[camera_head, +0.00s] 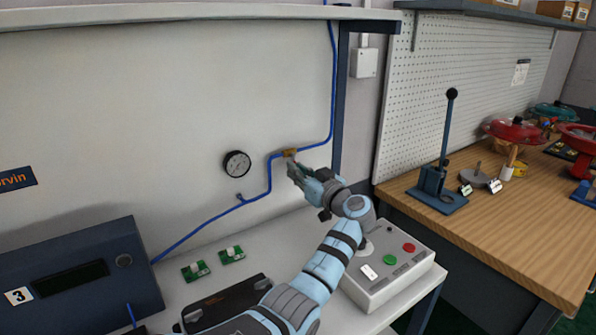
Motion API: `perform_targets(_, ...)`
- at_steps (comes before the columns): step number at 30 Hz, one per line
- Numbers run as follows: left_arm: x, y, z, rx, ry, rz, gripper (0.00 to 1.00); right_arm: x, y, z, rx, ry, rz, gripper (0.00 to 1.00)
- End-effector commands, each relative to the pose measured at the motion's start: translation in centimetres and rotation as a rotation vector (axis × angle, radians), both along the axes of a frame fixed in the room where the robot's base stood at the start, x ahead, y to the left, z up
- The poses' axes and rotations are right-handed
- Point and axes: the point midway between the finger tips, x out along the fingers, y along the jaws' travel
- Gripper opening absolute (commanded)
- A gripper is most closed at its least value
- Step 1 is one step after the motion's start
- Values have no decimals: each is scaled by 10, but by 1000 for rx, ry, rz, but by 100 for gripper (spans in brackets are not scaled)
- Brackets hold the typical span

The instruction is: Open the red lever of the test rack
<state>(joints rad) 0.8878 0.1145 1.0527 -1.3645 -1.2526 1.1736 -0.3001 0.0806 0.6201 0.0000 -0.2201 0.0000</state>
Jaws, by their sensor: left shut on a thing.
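The test rack has a pale back panel (130,110) with a blue tube (270,177) running across it. A small brass-coloured valve (289,152) sits in the tube, right of a round black-rimmed gauge (237,164). My left gripper (293,167) is at the valve, its fingertips just below the brass body, and is shut on the lever. The red lever itself is hidden by the fingers, so its angle cannot be told. My right gripper is not in view.
Below the arm stands a grey control box (390,268) with green and red buttons. Two green circuit boards (196,270) and a dark blue unit (85,275) are on the left. A wooden bench (480,215) at right holds a lever press (437,185) and red handwheels (514,131).

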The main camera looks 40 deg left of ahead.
Motion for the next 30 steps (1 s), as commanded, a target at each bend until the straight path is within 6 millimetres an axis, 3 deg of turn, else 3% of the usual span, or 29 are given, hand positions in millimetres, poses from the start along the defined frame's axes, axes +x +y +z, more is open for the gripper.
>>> perform_targets(11, -5, 1, 1, 38, 132, 0, 0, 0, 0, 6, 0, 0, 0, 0)
perform_targets(30, -22, 6, 12, 198, 689, 0, 0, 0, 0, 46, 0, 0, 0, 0)
